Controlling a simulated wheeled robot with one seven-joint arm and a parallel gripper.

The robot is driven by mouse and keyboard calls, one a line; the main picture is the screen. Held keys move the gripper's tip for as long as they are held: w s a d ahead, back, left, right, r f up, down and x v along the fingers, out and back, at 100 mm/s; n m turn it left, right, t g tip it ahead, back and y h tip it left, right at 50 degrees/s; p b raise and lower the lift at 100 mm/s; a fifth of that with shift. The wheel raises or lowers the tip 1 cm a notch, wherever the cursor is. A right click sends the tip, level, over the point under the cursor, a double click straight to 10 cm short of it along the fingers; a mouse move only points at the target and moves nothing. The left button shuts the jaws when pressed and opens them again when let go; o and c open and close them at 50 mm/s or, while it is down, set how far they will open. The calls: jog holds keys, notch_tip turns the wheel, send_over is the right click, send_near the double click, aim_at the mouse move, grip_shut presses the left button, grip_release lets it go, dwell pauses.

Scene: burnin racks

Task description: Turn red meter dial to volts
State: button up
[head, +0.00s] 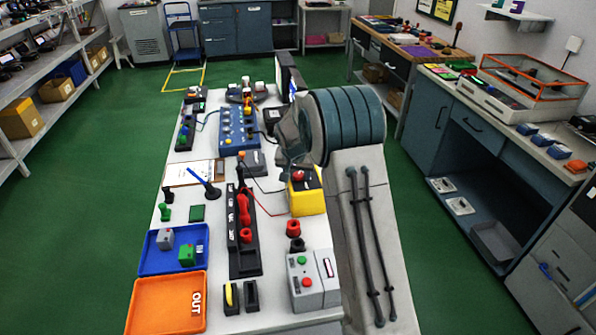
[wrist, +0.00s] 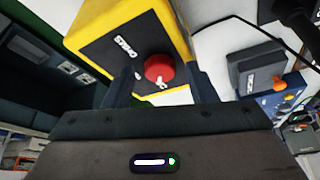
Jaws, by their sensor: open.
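The yellow meter (head: 309,203) stands on the white bench, just left of my arm in the head view. Its dark top face carries a round red dial (head: 299,176). In the wrist view the red dial (wrist: 159,68) sits on the meter's black face (wrist: 110,62), with a white mark on its lower edge. A white label, too blurred to read surely, lies left of the dial. My gripper (wrist: 161,78) is open, with one finger on either side of the dial in this view. I cannot tell whether the fingers touch it. My gripper is not clearly visible in the head view.
Red and black round parts (head: 294,236) and a grey button box (head: 310,281) stand near the meter. A black rack with red items (head: 244,232) is to the left. A blue panel (head: 238,131) lies farther back. A dark cable passes near the meter.

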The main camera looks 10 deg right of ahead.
jog(key=c, duration=1)
jog(key=shift+f+b, duration=0.1)
jog(key=shift+b, duration=0.3)
jog(key=shift+w+a+f+m+h+b, duration=0.15)
jog(key=shift+m+h+b, duration=0.15)
jog(key=shift+m+b, duration=0.75)
jog(key=shift+a+m+g+h+b, duration=0.1)
jog(key=shift+m+g+h+b, duration=0.3)
jog(key=shift+m+b, duration=0.7)
jog(key=m, duration=0.2)
jog(key=m+g, duration=0.1)
jog(key=m, duration=0.1)
jog(key=shift+w+r+h, duration=0.15)
jog(key=shift+r+h, duration=0.1)
jog(key=shift+h, duration=0.15)
jog(key=shift+w+a+m+g+p, duration=0.1)
jog(key=shift+m+g+p, duration=0.45)
jog(key=shift+m, duration=1.2)
jog(key=shift+g, duration=0.25)
